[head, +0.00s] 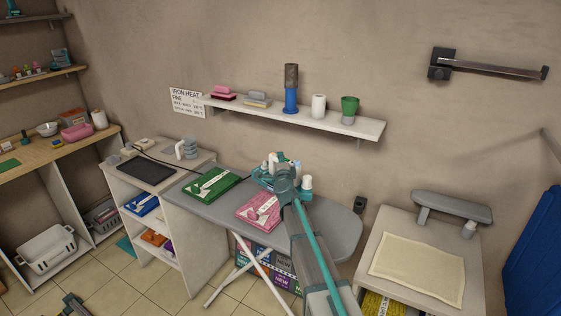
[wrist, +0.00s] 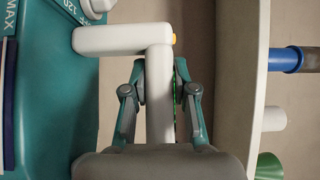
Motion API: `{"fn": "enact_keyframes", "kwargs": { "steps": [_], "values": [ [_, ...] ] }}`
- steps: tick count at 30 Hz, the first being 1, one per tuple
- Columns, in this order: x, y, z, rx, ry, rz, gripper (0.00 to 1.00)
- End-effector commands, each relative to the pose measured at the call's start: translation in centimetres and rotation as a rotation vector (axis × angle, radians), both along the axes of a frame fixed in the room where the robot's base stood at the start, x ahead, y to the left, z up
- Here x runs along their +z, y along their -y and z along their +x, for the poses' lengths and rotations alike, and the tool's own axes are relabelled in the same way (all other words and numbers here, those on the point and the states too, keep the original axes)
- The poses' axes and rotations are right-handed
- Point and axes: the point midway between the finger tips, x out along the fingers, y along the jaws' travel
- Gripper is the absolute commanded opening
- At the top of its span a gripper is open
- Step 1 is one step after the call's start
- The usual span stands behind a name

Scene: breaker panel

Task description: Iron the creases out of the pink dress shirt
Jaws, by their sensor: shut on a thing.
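The pink dress shirt (head: 258,210) lies folded flat on the grey ironing board (head: 338,228); white marks show on it, and creases are too small to tell. A teal and white iron (head: 265,181) is at the board's back edge, just behind the shirt, partly hidden by my arm. In the wrist view its teal body (wrist: 60,100) fills the left side. My gripper (wrist: 160,85) is shut on the iron's white handle (wrist: 160,110), one finger on each side. In the head view my gripper (head: 284,180) is at the iron. Whether the iron touches the board is unclear.
A folded green shirt (head: 212,184) lies left of the pink one. A wall shelf (head: 330,124) with a blue cylinder (head: 291,95) and a green cup (head: 349,108) hangs behind the board. A side table (head: 392,222) with a cream cloth (head: 418,268) stands at right.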

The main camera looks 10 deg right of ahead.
Motion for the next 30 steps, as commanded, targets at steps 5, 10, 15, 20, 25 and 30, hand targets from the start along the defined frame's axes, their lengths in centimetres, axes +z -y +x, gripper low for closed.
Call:
{"fn": "enact_keyframes", "kwargs": {
  "steps": [5,10,15,20,25,30],
  "values": [
    [0.3,0.1,0.0,-0.002,0.002,-0.001,0.0],
    [0.5,0.1,0.0,-0.002,-0.003,-0.001,0.0],
    [-0.8,0.1,0.0,-0.002,-0.004,-0.001,0.0],
    [-1.9,0.1,0.0,-0.002,-0.004,-0.001,0.0],
    [-3.2,0.1,0.0,-0.003,-0.003,-0.002,0.0],
    [-4.4,0.1,0.0,-0.003,-0.003,-0.001,0.0]
  ]
}}
